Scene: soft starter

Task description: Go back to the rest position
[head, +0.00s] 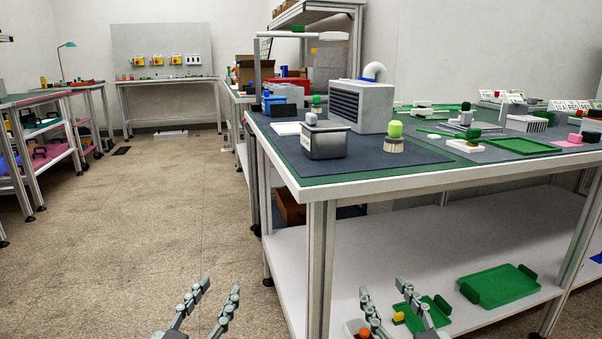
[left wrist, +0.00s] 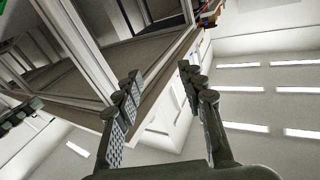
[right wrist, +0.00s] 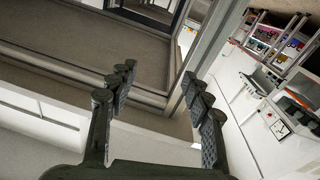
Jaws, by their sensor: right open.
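My left gripper (head: 219,294) is low in the head view, over the floor to the left of the workbench. Its fingers are apart with nothing between them, as the left wrist view (left wrist: 160,90) also shows. My right gripper (head: 382,293) is low in the head view, in front of the bench's lower shelf. Its fingers are apart and empty, as the right wrist view (right wrist: 158,85) also shows. Neither gripper appears to touch anything.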

